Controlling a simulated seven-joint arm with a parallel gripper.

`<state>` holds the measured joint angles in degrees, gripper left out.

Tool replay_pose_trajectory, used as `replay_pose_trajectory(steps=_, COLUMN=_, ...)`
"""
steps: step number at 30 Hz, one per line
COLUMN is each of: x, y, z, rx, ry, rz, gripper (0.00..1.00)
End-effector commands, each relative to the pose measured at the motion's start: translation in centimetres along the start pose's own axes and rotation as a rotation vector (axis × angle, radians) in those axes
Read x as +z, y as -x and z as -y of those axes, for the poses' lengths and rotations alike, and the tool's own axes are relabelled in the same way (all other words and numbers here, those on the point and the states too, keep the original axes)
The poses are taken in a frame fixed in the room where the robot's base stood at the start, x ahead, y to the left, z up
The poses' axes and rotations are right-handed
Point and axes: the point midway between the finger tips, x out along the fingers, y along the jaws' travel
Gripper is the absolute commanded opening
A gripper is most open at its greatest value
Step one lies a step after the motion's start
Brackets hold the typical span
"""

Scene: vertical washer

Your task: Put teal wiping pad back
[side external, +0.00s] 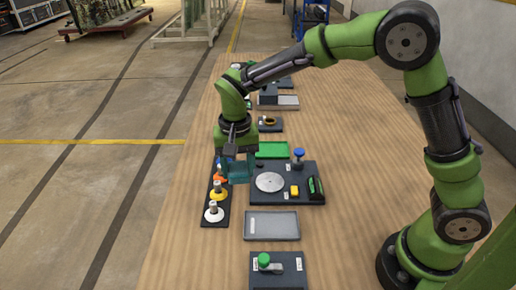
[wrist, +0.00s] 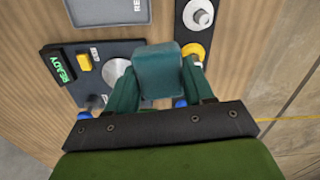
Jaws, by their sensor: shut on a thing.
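The teal wiping pad (wrist: 160,72) is a rounded block between the fingertips of my gripper (wrist: 163,82) in the wrist view. In the side external view, my gripper (side external: 235,158) points down with the pad (side external: 238,173) under it. The pad is in the air between the dark strip of knobs and the dark station plate. I cannot tell its exact height. It partly hides the silver disc (wrist: 116,73) of the station in the wrist view.
A dark strip (side external: 216,192) with white, yellow and orange-topped pieces stands left. A green tray (side external: 272,149) lies behind, a grey tray (side external: 272,226) in front.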

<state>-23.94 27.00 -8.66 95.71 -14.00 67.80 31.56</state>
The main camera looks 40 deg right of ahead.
Motion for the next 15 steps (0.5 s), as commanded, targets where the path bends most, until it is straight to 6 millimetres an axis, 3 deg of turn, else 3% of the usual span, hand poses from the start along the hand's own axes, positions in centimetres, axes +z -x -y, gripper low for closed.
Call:
replay_pose_trajectory(steps=1, x=2.4, y=0.0, z=1.8, rx=0.000, ry=0.036, rz=0.000, gripper=0.28)
replay_pose_trajectory(steps=3, x=5.2, y=-0.1, z=3.7, rx=0.000, ry=0.050, rz=0.000, gripper=0.28)
replay_pose_trajectory(steps=7, x=9.6, y=-0.1, z=6.1, rx=0.000, ry=0.038, rz=-0.001, gripper=0.28)
replay_pose_trajectory(steps=10, x=12.0, y=0.0, z=7.1, rx=-0.001, ry=0.000, rz=-0.001, gripper=0.28)
replay_pose_trajectory(steps=15, x=12.7, y=0.1, z=7.5, rx=-0.002, ry=-0.101, rz=-0.001, gripper=0.28)
